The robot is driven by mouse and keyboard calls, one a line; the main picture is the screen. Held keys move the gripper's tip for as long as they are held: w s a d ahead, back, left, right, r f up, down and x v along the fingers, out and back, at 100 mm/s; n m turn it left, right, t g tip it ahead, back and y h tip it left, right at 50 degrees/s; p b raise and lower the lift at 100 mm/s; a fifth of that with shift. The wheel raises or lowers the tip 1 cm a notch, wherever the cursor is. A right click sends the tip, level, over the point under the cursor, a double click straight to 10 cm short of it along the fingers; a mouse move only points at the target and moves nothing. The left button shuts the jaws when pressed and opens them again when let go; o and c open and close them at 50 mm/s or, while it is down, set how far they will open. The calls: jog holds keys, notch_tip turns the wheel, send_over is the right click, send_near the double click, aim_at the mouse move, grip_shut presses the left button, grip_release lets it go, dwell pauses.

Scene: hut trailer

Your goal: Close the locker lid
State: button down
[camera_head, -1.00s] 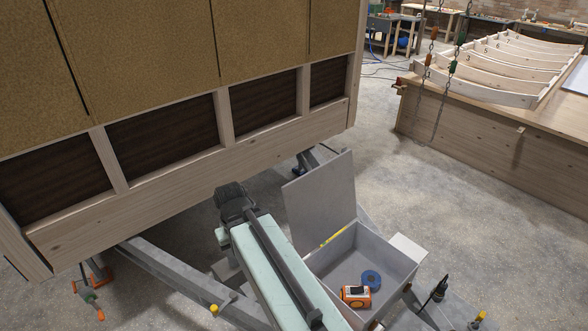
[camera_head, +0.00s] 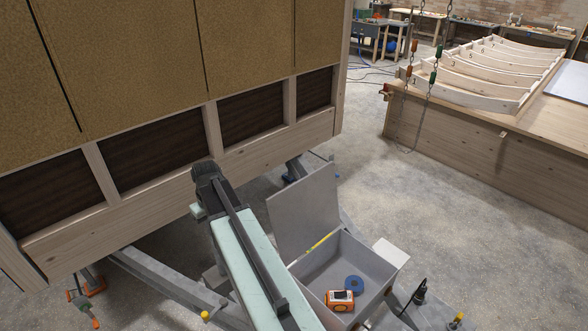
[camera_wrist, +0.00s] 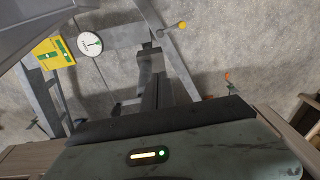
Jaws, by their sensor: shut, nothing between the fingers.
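The locker (camera_head: 372,265) is a grey open-topped box on the trailer's drawbar, in the head view at lower centre. Its flat grey lid (camera_head: 303,212) stands raised on the left side of the box, leaning slightly back. Inside lie an orange tape measure (camera_head: 340,300) and a blue roll (camera_head: 354,285). My gripper (camera_head: 208,176), at the dark end of my arm, is shut and empty. It is up and left of the lid in the picture, with a visible gap between them. Its fingertips are hard to make out. In the wrist view, I cannot identify the lid with certainty.
The hut trailer's wooden wall (camera_head: 130,210) stands close behind my gripper. Grey drawbar beams (camera_head: 165,278) run below, with a yellow knob (camera_wrist: 182,25) showing in the wrist view. A wooden bench (camera_head: 470,140) is at right. Open concrete floor lies between.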

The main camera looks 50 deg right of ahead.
jog(key=s+d+r+t+p, duration=0.15)
jog(key=d+r, duration=0.25)
jog(key=d, duration=0.8)
jog(key=d+r+p, duration=0.3)
jog(key=d, duration=0.9)
jog(key=d+r+t+p, duration=0.1)
jog(key=d+r+p, duration=0.25)
jog(key=d, duration=0.95)
jog(key=s+d+b+x, duration=0.1)
jog(key=b+x, duration=1)
jog(key=b, duration=0.1)
jog(key=shift+m+h, duration=0.3)
jog(key=shift+h, duration=0.1)
jog(key=s, duration=0.1)
jog(key=s+p, duration=0.1)
jog(key=s+a+r, duration=0.1)
jog(key=shift+s+p, duration=0.3)
jog(key=shift+s, duration=0.1)
